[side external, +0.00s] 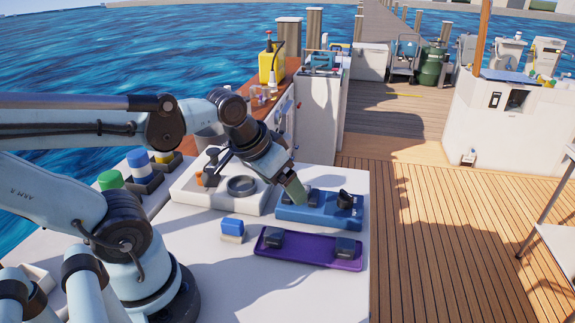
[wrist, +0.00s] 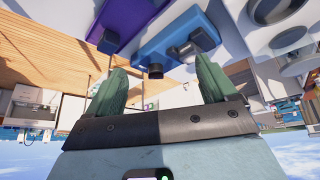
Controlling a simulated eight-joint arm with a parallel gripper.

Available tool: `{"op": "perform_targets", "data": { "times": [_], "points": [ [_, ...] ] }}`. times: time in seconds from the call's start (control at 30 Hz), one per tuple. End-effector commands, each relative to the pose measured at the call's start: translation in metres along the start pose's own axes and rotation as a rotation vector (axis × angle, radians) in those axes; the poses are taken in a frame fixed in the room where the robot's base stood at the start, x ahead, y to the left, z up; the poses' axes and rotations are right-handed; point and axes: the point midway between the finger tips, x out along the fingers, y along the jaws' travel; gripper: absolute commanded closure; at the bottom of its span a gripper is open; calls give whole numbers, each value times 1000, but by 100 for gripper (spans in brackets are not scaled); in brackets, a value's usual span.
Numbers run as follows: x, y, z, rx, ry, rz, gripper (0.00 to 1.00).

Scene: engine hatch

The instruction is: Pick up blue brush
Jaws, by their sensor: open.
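The blue brush (side external: 232,226), a small block with a blue top and a pale tan underside, appears to stand on the white deck top left of the purple tray (side external: 305,252) in the side view. My gripper (side external: 297,192), with green fingers, is over the blue tray (side external: 325,214), to the right of and beyond the brush, apart from it. In the wrist view my gripper (wrist: 160,84) has its fingers spread with nothing between them. A blue patch at that view's top edge may be the brush; I cannot tell.
The purple tray holds two dark grey blocks. The blue tray holds dark pieces and a black knob (side external: 344,198). A white tray (side external: 215,197) with a round dark ring lies left. White surface around the brush is clear.

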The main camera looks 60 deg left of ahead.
Motion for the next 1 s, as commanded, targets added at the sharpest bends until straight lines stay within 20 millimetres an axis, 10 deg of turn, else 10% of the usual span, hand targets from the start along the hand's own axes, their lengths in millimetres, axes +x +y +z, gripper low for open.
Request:
{"op": "perform_targets", "data": {
  "times": [0.3, 1.0],
  "points": [
    [-24, -74, 45, -527, -396, -164, 15],
    [18, -84, 80, -613, -467, -188, 15]
  ]
}}
